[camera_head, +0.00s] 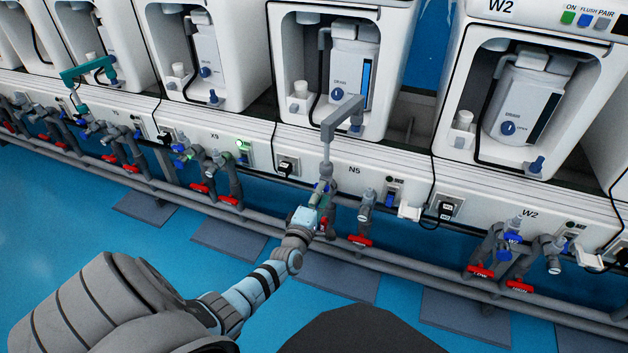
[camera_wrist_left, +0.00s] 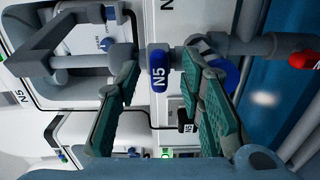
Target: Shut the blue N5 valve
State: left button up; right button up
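The blue N5 valve handle (camera_wrist_left: 158,68) shows in the left wrist view as a rounded blue piece with a white N5 label, on a grey pipe. In the head view the blue valve (camera_head: 321,187) is small and partly hidden by my left gripper (camera_head: 319,203) at the N5 station. The teal fingers of my left gripper (camera_wrist_left: 160,80) are apart, one on each side of the handle with gaps visible. I cannot tell whether the handle is between the pads or just beyond the tips. My right gripper is not in view.
A blue round part (camera_wrist_left: 222,75) sits behind the right-hand finger in the wrist view. A red handle (camera_head: 360,240) and a grey horizontal pipe (camera_head: 400,262) run low near the gripper. The W2 station (camera_head: 510,240) stands to the right, X5 (camera_head: 215,137) to the left.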

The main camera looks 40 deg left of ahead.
pick_arm(q)
jog(key=v, duration=1)
jog(key=shift+s, duration=0.2)
jog(key=shift+d, duration=0.1)
